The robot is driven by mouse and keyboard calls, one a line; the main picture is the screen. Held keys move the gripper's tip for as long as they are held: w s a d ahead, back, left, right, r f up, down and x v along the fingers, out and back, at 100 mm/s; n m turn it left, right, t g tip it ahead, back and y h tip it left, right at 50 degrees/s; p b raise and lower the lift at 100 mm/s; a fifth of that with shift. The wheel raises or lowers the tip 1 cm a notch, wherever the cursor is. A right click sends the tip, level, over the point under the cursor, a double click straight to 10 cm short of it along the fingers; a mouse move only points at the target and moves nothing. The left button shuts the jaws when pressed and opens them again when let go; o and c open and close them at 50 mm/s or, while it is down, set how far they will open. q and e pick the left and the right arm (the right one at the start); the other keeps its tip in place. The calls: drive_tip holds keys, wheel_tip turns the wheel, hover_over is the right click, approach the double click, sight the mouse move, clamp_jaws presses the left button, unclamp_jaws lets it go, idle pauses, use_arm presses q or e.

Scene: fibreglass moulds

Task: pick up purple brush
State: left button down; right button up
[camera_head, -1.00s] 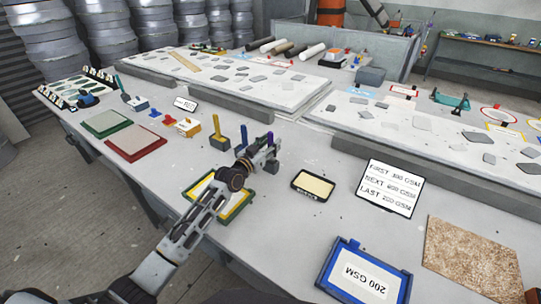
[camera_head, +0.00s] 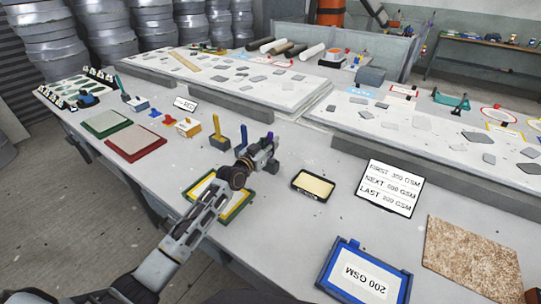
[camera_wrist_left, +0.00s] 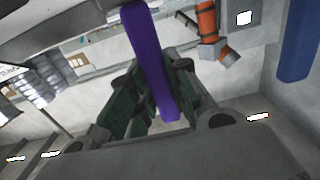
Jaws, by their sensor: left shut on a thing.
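The purple brush shows as an upright purple handle (camera_wrist_left: 150,62) in the left wrist view, between the green-grey fingers. My left gripper (camera_wrist_left: 152,105) is shut on this handle. In the head view my left gripper (camera_head: 263,150) is at the brush stand on the table, and only a small purple top (camera_head: 270,135) shows above its fingers. The lower part of the brush is hidden by the gripper. My right gripper is not in view.
A blue-handled brush (camera_head: 244,134) and a yellow-handled brush (camera_head: 218,128) stand left of my gripper. A black-framed yellow pad (camera_head: 313,185) lies to the right. Open table surface lies between it and the sign (camera_head: 390,187).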

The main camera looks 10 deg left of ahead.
sight(271, 132)
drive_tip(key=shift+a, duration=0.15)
use_arm(q)
drive_tip(key=shift+r, duration=1)
wheel_tip(271, 132, up, 7)
drive_tip(key=shift+f+p, duration=0.1)
drive_tip(key=shift+p, duration=0.2)
drive_tip(key=shift+r, duration=0.6)
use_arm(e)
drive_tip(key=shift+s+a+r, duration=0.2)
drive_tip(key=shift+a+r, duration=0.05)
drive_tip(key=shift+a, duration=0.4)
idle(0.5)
